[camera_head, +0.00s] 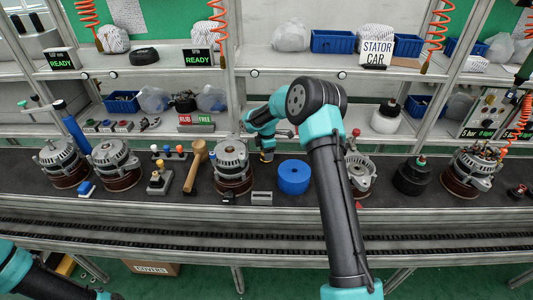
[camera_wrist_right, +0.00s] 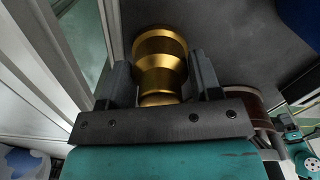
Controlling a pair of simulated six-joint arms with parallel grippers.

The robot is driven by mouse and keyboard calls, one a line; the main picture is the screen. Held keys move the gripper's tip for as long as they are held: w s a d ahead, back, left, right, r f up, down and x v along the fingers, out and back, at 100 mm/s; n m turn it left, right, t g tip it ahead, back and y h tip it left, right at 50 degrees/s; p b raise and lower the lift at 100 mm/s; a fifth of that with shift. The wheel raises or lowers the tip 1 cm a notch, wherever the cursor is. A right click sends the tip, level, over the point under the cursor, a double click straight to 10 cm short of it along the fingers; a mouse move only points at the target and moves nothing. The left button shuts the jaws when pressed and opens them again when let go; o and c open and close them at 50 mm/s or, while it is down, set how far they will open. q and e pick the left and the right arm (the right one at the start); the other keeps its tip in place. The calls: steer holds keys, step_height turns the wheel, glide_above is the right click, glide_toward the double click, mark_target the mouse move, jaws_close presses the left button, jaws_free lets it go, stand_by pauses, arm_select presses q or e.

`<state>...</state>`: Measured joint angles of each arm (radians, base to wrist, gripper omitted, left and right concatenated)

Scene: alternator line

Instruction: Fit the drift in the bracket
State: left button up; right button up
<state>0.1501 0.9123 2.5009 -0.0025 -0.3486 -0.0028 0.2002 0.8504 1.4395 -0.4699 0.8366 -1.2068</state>
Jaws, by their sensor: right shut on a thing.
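My right gripper (camera_wrist_right: 165,85) is shut on a brass-coloured stepped round piece, which I take to be the drift (camera_wrist_right: 160,55). In the wrist view the piece sits between the two dark fingers, its wide end away from the palm. In the head view the right gripper (camera_head: 267,155) is at the back of the dark bench, just right of an alternator (camera_head: 232,160). I cannot tell for certain which part is the bracket; a small grey block (camera_head: 262,198) lies in front of the gripper. Part of my left arm shows at the lower left, its fingers out of view.
A blue round piece (camera_head: 294,177) stands right of the gripper. More alternators (camera_head: 115,163) stand along the bench, and a black round part (camera_head: 411,176) on the right. Shelf posts rise behind the bench.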

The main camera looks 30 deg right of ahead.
step_height(320, 180, up, 10)
steer(key=shift+r, duration=0.1)
stand_by(0.4)
steer(key=shift+a, duration=0.1)
stand_by(0.4)
